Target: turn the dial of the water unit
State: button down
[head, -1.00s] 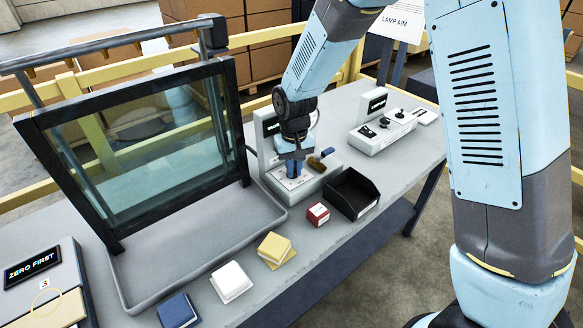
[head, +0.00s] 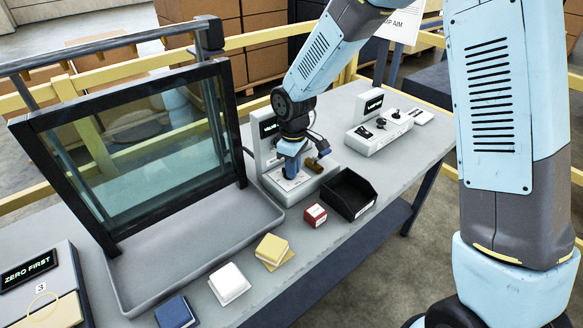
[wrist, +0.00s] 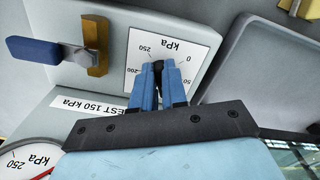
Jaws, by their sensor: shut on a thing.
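The water unit (head: 272,150) is a pale box with a dark display, standing on the bench right of the glass-fronted frame. In the wrist view, its dial plate (wrist: 193,62) is white, marked kPa, with numbers including 0, 50, 200 and 250. My gripper (wrist: 158,84), also seen in the head view (head: 290,172), points down at this plate. Its blue fingers are shut on the dark dial knob (wrist: 158,66), and they hide most of it and the lower part of the scale.
A brass valve with a blue lever (wrist: 35,50) sits beside the dial. A label reading "EST 150 kPa" (wrist: 88,105) and a round gauge (wrist: 25,162) are close by.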

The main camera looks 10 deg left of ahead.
jog(key=shift+w+d, duration=0.1)
jog(key=shift+w, duration=0.1)
dwell(0.4)
jog(key=c, duration=1.2)
grip_release()
jog(key=shift+s, duration=0.1)
jog(key=shift+o, duration=0.2)
notch_tip(320, 180, up, 14)
jog(key=shift+f, duration=0.15)
